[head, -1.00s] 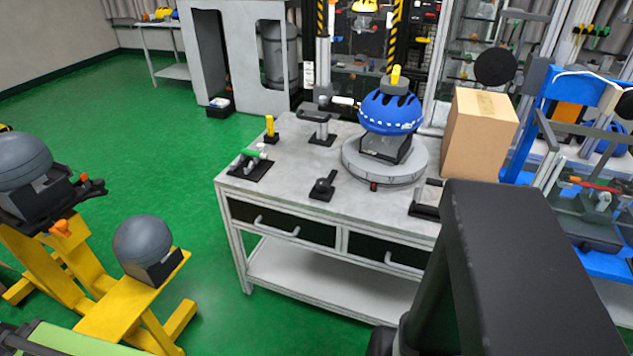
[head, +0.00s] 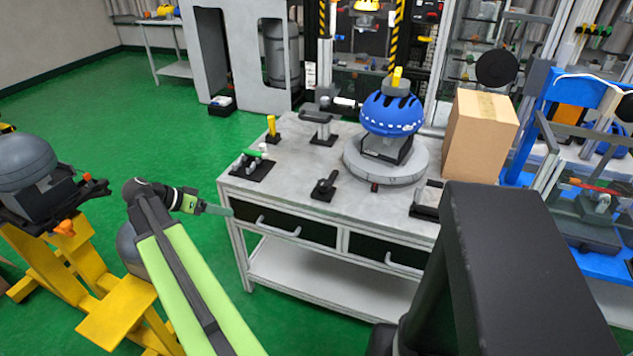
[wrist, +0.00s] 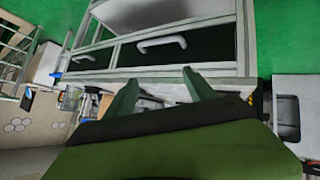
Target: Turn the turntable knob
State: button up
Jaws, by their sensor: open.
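The turntable (head: 386,168) is a round grey disc on the grey workbench. A blue helmet (head: 391,114) sits on a block on top of it. A small dark red piece (head: 375,187) shows at the front rim of the turntable; I cannot tell if it is the knob. A small black fixture with a handle (head: 323,187) stands on the bench to its left. My gripper (head: 210,209) is open and empty, left of the bench's front left corner, apart from the turntable. In the wrist view my gripper's green fingers (wrist: 160,88) are spread, with the bench drawers beyond.
The workbench (head: 300,168) also holds a green-handled clamp (head: 254,165), a yellow-topped post (head: 272,128) and a cardboard box (head: 480,135). Yellow stands with grey domes (head: 25,160) are at the left. Green floor is clear behind my arm.

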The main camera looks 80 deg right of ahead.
aim_at(322, 183)
jog(key=s+d+r+m+g, duration=0.25)
jog(key=s+d+m, duration=0.2)
jog(key=s, duration=0.35)
jog(key=s+d+r+m+g, duration=0.2)
jog(key=s+d+r+m, duration=0.2)
jog(key=s+d, duration=0.25)
jog(key=shift+n, duration=0.25)
jog(key=b+x, duration=0.2)
jog(key=x, duration=0.4)
jog(key=b+x, duration=0.2)
jog(key=x, duration=0.3)
jog(key=a+b+x, duration=0.1)
jog(key=b+x, duration=0.1)
jog(key=x, duration=0.4)
jog(key=shift+s+d+f, duration=0.15)
jog(key=shift+s+d, duration=0.1)
jog(key=shift+s, duration=0.3)
